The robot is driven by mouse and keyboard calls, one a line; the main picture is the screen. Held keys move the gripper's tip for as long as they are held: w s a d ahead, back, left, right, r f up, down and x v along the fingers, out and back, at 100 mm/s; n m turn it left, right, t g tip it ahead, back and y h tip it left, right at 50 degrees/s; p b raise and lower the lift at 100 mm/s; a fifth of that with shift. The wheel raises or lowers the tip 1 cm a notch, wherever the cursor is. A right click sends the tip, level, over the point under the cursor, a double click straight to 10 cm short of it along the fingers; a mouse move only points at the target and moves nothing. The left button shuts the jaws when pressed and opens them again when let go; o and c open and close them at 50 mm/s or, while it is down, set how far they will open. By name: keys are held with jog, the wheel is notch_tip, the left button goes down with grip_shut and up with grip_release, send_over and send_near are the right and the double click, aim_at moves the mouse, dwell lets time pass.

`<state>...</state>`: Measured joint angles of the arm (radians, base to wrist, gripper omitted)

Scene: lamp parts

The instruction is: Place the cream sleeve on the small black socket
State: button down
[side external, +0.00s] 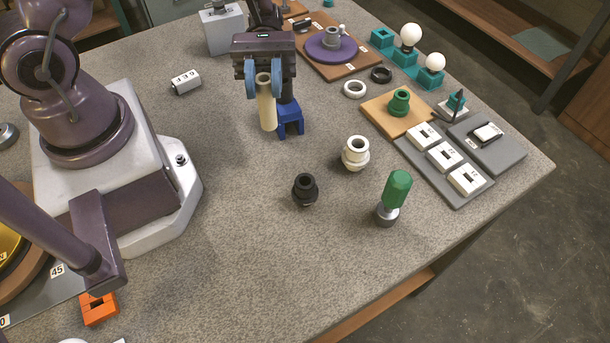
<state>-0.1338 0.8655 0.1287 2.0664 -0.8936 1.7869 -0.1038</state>
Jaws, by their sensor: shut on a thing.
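My gripper (264,84), with blue fingertips, is shut on the upper part of the cream sleeve (267,112). The sleeve is a slim upright tube, its open top showing between the fingers. Its lower end is beside a blue block (291,122); I cannot tell whether they touch or whether the sleeve is clear of the table. The small black socket (305,189) stands upright on the table, in front of the sleeve and a little to the right, with nothing on it. A larger white socket (355,152) stands to its right.
Grey trays with white labelled blocks (444,156) lie at the right. A white ring (355,89) and a black ring (381,75) lie behind. The table in front of the black socket is clear.

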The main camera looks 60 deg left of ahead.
jog(key=d+r+n+t+h, duration=0.2)
jog(key=d+r+t, duration=0.15)
jog(key=d, duration=0.65)
notch_tip(320, 180, down, 7)
jog(key=w, duration=0.1)
jog(key=shift+d+n, duration=0.3)
jog(key=shift+d, duration=0.05)
jog(key=shift+f, duration=0.15)
jog(key=c, duration=0.9)
grip_release()
